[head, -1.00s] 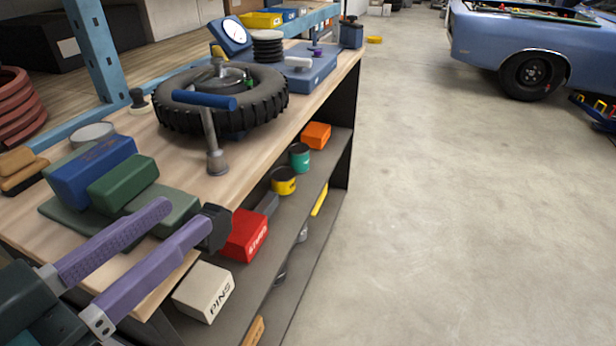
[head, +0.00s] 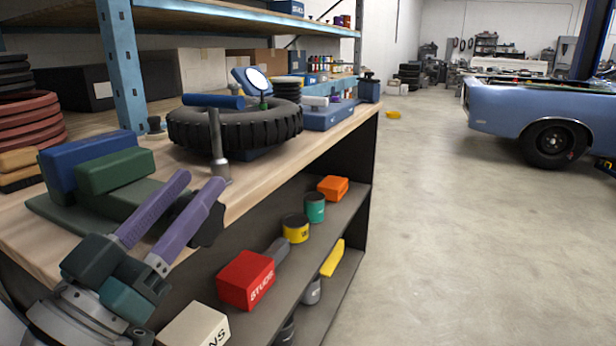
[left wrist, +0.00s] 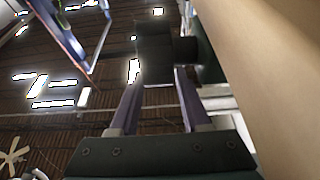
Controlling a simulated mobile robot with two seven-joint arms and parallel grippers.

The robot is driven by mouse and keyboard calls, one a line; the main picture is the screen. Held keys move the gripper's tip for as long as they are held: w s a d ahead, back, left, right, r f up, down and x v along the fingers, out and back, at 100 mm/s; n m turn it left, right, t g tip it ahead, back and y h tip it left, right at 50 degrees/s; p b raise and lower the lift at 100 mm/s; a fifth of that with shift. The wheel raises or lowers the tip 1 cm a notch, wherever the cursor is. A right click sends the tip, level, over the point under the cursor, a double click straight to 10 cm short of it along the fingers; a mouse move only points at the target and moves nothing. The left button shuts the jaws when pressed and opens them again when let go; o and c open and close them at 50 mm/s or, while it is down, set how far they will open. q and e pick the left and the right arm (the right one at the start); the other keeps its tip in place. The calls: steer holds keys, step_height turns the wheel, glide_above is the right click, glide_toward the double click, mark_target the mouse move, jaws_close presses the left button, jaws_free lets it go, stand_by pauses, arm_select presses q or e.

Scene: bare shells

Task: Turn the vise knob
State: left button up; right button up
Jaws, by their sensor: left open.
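The vise (head: 75,205) sits on the near left of the workbench, with a green base and blue and green blocks on top. Its black lobed knob (head: 210,230) is at the bench's front edge, partly hidden behind a finger of my left gripper (head: 200,182). This gripper is open, with two purple fingers apart and pointing up and right. In the left wrist view, a dark block (left wrist: 153,50) and a black part that looks like the knob (left wrist: 187,50) show beyond the fingertips (left wrist: 158,82). I cannot tell whether a finger touches the knob. My right gripper is not in view.
The shelf below holds a red box (head: 245,280), a white box (head: 193,326) and cans. The floor (head: 460,240) to the right is clear up to a blue car (head: 530,110).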

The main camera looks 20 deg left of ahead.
arm_select(q)
steer(key=shift+w+d+r, duration=0.1)
steer(key=shift+w, duration=0.9)
steer(key=shift+w+d+r, duration=0.1)
steer(key=shift+w, duration=0.9)
steer(key=shift+c, duration=0.4)
jaws_close()
